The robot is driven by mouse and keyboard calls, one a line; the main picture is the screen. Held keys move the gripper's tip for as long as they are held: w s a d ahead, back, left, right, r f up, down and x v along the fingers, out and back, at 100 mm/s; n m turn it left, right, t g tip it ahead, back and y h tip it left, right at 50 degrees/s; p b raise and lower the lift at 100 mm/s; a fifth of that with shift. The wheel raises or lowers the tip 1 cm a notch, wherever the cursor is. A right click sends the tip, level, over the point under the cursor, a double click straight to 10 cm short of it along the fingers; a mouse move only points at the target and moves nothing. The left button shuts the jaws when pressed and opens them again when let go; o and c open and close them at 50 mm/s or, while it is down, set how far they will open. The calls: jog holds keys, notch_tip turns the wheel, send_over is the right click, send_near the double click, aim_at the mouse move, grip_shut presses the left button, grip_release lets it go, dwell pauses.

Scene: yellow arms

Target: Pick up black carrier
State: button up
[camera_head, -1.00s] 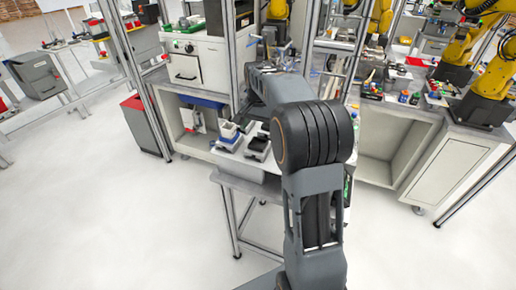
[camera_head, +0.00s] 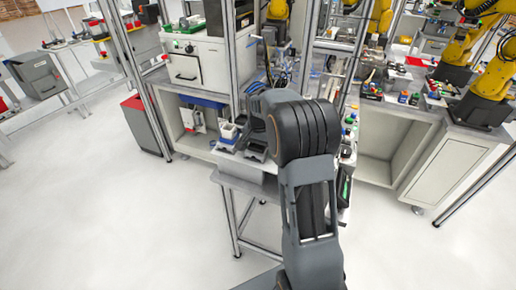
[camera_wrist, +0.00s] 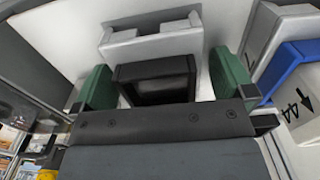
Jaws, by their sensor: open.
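The black carrier (camera_wrist: 155,82) shows in the wrist view as a dark, open-framed block. It sits in front of a light grey block (camera_wrist: 150,42) on a pale surface. My gripper (camera_wrist: 163,76) is open, with one green finger pad on the left side of the carrier and the other on its right. A gap shows beside the carrier near each pad, and I cannot tell whether either touches it. In the head view my arm hides most of the gripper and its workspace.
A blue block (camera_wrist: 288,68) and a grey block (camera_wrist: 275,28) stand close to the right finger. In the head view a workbench edge (camera_head: 240,187) and metal frame posts surround the arm. The floor (camera_head: 140,230) at the front left is clear.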

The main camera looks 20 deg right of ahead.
jog(key=shift+c, duration=0.3)
jog(key=c, duration=1)
jog(key=shift+r, duration=0.1)
jog(key=shift+c, duration=0.2)
